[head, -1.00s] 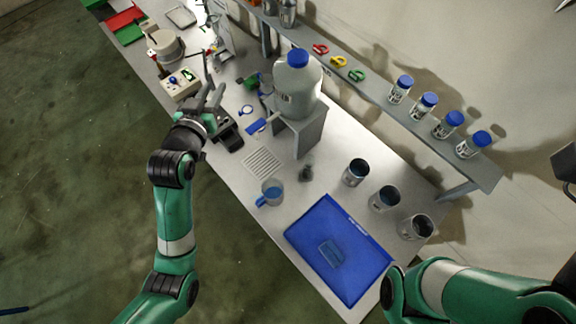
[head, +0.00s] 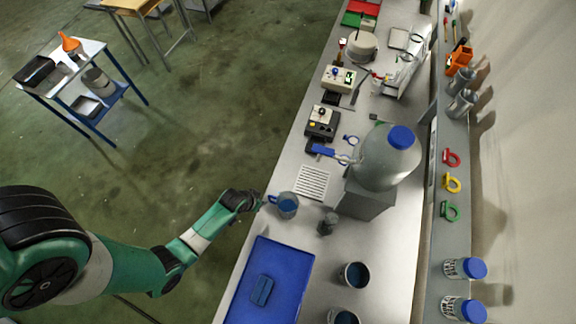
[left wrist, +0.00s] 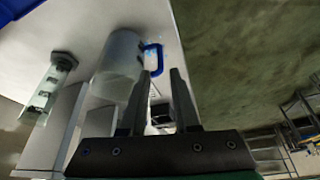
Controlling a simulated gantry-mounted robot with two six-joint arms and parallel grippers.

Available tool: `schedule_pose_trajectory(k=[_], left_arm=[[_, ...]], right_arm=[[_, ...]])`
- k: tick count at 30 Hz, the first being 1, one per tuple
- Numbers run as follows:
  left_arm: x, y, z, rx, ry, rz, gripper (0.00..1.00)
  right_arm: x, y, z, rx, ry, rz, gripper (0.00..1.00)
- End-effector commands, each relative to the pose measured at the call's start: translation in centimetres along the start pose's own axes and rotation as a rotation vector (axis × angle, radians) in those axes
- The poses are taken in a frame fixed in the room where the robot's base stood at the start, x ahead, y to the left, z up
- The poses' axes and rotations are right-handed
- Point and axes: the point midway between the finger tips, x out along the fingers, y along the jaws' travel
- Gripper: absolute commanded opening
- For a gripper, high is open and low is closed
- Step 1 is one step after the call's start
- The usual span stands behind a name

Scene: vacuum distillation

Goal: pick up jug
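The jug (head: 288,206) is a small clear cup with bluish contents and a blue handle. It stands upright on the bench beside the blue tray, its handle toward the bench's left edge. My left gripper (head: 262,201) is at the handle side of the jug, low over the bench edge. In the left wrist view the jug (left wrist: 117,68) is beyond the left finger, and its blue handle shows just past the fingertips (left wrist: 160,74). The fingers are apart with nothing clamped; whether one touches the handle I cannot tell. My right gripper is out of view.
A blue tray (head: 297,252) lies close in front of the jug. A small grey item (head: 328,223) and a large blue-capped bottle (head: 385,160) on a grey stand are to the right. A white grid (head: 312,182) lies behind. Beakers (head: 354,275) stand at front right.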

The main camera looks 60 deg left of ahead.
Motion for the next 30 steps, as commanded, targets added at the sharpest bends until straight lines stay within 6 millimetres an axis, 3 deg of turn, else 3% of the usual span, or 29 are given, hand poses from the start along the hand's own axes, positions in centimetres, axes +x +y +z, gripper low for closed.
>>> schedule_pose_trajectory(k=[10,19,27,30], left_arm=[[5.8,0.1,0.2,0.002,0.002,0.001,0.3],[7.0,0.0,-0.1,0.002,0.002,0.001,0.3],[11.4,-0.1,-0.1,0.002,0.003,0.001,0.3],[11.8,-0.1,-0.2,0.002,0.002,0.001,0.3]], right_arm=[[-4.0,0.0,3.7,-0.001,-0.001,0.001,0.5],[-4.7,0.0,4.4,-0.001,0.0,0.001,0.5],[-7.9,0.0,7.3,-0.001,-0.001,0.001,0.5],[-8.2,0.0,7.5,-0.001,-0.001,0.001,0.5]])
